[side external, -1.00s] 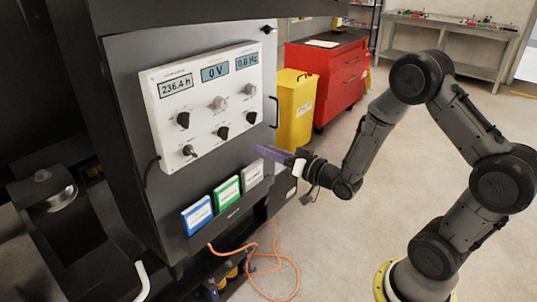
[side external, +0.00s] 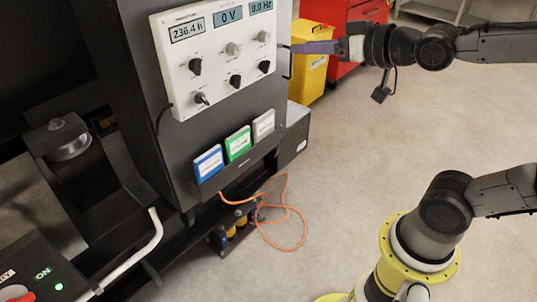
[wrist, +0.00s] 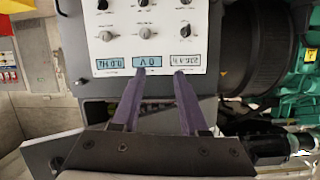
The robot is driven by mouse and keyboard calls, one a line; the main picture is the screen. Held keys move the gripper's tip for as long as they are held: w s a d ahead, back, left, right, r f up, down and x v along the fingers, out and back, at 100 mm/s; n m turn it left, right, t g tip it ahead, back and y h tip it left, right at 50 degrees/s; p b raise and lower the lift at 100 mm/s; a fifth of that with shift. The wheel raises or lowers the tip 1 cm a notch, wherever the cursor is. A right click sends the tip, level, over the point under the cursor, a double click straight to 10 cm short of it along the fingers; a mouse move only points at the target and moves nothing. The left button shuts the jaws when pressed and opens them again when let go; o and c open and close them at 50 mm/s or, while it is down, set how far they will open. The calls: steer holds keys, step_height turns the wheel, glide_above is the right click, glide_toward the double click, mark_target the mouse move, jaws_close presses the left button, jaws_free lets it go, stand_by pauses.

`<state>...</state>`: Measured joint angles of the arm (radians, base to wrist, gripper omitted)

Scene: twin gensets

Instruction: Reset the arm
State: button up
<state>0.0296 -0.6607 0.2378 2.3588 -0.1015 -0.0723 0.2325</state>
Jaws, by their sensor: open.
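My gripper (side external: 312,47) is beside the right edge of the white control panel (side external: 181,84) in the side view, raised to the height of its displays and apart from it as far as I can tell. In the wrist view, the two purple fingers of my gripper (wrist: 159,82) are spread with nothing between them. The panel (wrist: 160,34) appears upside down beyond the fingertips. Its displays read 236.4 h, 0 V and 0.0 Hz. Several black and light knobs sit on it.
Blue (side external: 208,162), green (side external: 238,143) and white (side external: 264,125) booklets stand in a rack below the panel. A yellow bin (side external: 311,75) and a red cabinet (side external: 352,30) stand behind my gripper. An orange cable (side external: 290,243) lies on the floor. Open floor lies to the right.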

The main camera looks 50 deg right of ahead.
steer(key=s+f+n+g, duration=0.1)
steer(key=s+f+g, duration=0.8)
steer(key=s, duration=0.7)
step_height(320, 180, down, 2)
steer(key=shift+s+a+f+n, duration=0.2)
steer(key=shift+s+a+n, duration=0.1)
steer(key=shift+a+n, duration=0.1)
stand_by(0.5)
